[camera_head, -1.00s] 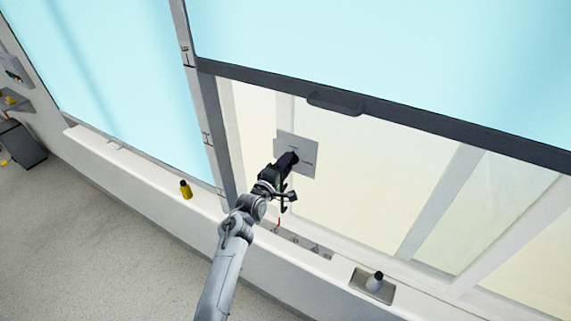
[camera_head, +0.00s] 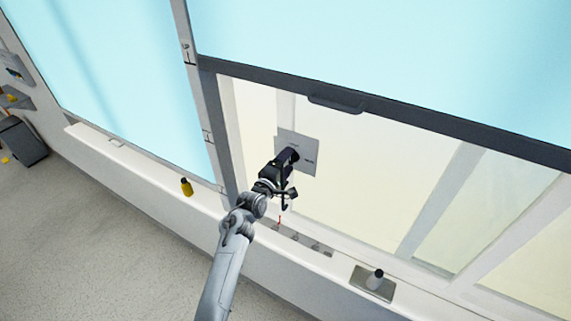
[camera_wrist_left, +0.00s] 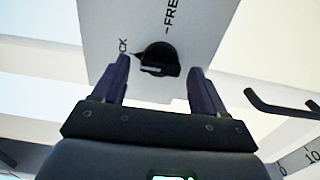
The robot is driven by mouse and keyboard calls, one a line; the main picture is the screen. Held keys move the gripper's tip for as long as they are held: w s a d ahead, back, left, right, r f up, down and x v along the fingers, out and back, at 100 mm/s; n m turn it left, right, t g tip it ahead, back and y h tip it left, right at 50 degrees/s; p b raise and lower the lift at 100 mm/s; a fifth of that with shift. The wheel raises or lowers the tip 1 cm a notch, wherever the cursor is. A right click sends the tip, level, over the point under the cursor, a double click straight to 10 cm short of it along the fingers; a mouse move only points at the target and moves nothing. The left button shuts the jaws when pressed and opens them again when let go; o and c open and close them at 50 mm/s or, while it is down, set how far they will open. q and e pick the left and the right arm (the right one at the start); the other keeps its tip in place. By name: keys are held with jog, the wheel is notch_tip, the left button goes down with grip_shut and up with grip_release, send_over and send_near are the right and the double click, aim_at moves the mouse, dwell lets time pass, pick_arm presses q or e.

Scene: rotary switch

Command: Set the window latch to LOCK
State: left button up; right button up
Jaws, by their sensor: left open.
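The window latch is a round black knob (camera_wrist_left: 160,58) on a light grey plate (camera_wrist_left: 98,25). The plate also shows in the head view (camera_head: 309,149), on the window. Its labels read FREE (camera_wrist_left: 171,14) and, partly cut off, "CK" (camera_wrist_left: 123,46). A pale mark on the knob's lower left faces the "CK" side. My left gripper (camera_wrist_left: 159,72) is open, its fingers on either side of the knob, with gaps visible on both sides. In the head view my left gripper (camera_head: 290,157) covers the knob. My right gripper is not in view.
A dark window rail with a handle (camera_head: 336,104) runs above the plate. On the sill below are a yellow bottle (camera_head: 187,188) and a tray (camera_head: 359,281) with a dark-capped bottle (camera_head: 375,280). A dark hook (camera_wrist_left: 283,104) shows at right in the wrist view.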

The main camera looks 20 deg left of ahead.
pick_arm(q)
jog(key=s+a+b, duration=0.1)
jog(key=s+b, duration=0.1)
jog(key=s, duration=0.8)
jog(key=shift+s+a, duration=0.3)
jog(key=shift+s, duration=0.1)
jog(key=shift+f, duration=0.1)
